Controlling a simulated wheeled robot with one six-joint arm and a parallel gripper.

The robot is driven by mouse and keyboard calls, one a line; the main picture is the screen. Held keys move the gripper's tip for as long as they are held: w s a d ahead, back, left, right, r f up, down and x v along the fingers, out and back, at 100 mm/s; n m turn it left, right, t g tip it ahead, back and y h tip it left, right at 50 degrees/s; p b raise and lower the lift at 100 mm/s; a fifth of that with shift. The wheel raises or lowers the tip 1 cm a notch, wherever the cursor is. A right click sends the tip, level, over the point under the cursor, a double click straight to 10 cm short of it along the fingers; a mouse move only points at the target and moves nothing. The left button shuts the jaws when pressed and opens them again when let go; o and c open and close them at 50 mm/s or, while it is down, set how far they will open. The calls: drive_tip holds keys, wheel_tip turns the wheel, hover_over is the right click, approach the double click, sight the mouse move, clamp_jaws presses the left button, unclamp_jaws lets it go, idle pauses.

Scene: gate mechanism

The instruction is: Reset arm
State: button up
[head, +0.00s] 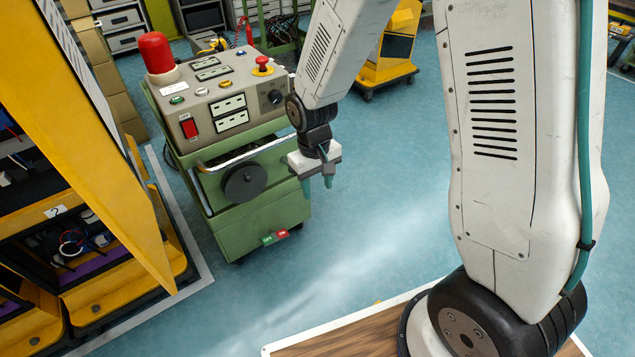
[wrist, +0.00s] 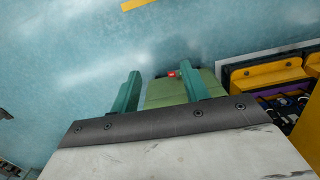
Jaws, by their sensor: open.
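My arm is white with black joints and rises from the right of the head view, bending over to the centre. My gripper (head: 318,186) hangs at its end, pointing down, with two short teal fingers. In the wrist view the two fingers of my gripper (wrist: 160,88) stand wide apart with nothing between them but the view of the floor and a green surface below. My gripper is open and empty, just right of the green control cart (head: 262,212). I cannot tell whether it touches the cart.
The cart carries a sloped panel (head: 215,95) with a red beacon (head: 155,52), a red knob (head: 262,62) and a red switch (head: 189,127). A black handwheel (head: 245,182) is on its front. A yellow cabinet (head: 75,130) stands left. The blue floor (head: 375,210) is clear between cart and arm.

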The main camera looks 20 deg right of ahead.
drive_tip(key=shift+s+d+r, duration=0.1)
drive_tip(key=shift+s+r, duration=0.1)
drive_tip(key=shift+r, duration=0.15)
idle(0.3)
drive_tip(key=s+d+r+m+t, duration=0.1)
drive_tip(key=s+d+r, duration=0.3)
drive_tip(key=s+r, duration=0.7)
drive_tip(key=s+d+r+m+t, duration=0.1)
drive_tip(key=s+d+r, duration=0.3)
drive_tip(key=s+r, duration=0.7)
drive_tip(key=shift+r+m, duration=0.3)
drive_tip(key=shift+r, duration=1.35)
drive_tip(key=shift+c, duration=0.4)
